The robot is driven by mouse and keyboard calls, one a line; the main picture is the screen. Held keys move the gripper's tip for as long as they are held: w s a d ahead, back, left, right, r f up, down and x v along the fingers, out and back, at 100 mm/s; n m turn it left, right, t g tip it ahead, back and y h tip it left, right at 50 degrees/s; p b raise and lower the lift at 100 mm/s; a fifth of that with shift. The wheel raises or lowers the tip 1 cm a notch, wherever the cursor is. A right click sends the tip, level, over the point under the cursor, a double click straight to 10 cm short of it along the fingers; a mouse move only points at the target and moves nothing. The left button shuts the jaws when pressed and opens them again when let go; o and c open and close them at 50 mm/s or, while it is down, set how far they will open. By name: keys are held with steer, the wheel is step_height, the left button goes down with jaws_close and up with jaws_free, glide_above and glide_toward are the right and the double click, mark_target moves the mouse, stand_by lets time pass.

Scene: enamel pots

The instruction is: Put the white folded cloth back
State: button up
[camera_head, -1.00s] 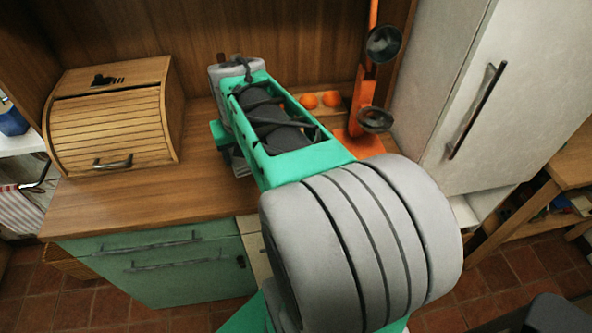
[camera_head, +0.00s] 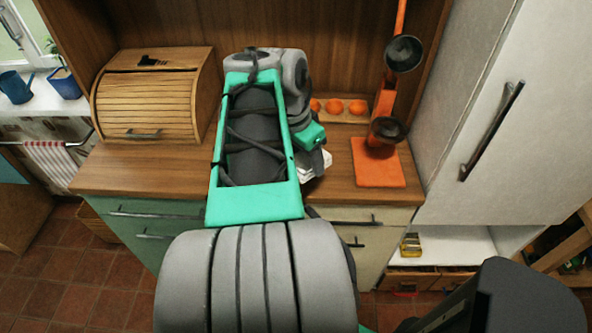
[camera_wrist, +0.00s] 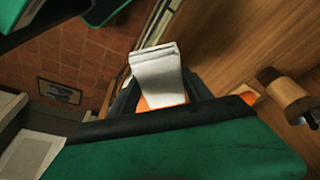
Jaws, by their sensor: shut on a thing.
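The white folded cloth (camera_wrist: 157,72) sticks out between the dark fingers of my gripper (camera_wrist: 160,92) in the wrist view. My gripper is shut on it. In the head view, only a small part of the white cloth (camera_head: 317,167) shows, just right of my forearm and beside the green gripper body (camera_head: 309,138). It appears to be above the wooden counter (camera_head: 340,190), left of the orange base plate. My arm hides much of the gripper, and I cannot tell whether the cloth touches the counter.
An orange stand (camera_head: 379,163) with dark ladles rises right of my gripper. Behind are several orange round things (camera_head: 334,106) in a wooden holder. A wooden bread box (camera_head: 150,105) stands left, a white fridge (camera_head: 470,110) right. Counter shows bare between bread box and arm.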

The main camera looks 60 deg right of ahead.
steer(key=s+a+m, duration=0.1)
steer(key=m, duration=0.1)
steer(key=shift+s+a+m+g, duration=0.1)
steer(key=shift+s+m+g, duration=0.05)
steer(key=shift+m+g, duration=0.15)
steer(key=shift+a+m+y, duration=0.25)
steer(key=shift+m+y, duration=0.05)
steer(key=shift+m, duration=0.4)
steer(key=w+d+f, duration=0.1)
steer(key=d+f, duration=0.2)
steer(key=d, duration=0.1)
steer(key=w+d+f+p, duration=0.1)
steer(key=w+d+f, duration=0.1)
steer(key=d+f, duration=0.1)
steer(key=w+d+f+p, duration=0.1)
steer(key=w+d+f, duration=0.1)
steer(key=d+f, duration=0.2)
steer(key=shift+w+d, duration=0.2)
steer(key=shift+d, duration=0.6)
steer(key=shift+p+x, duration=0.4)
steer(key=shift+x, duration=0.85)
steer(key=shift+w+a+f, duration=0.15)
steer(key=shift+w+f, duration=0.05)
steer(key=shift+f, duration=0.35)
steer(key=o, duration=1.3)
steer(key=shift+r, duration=0.15)
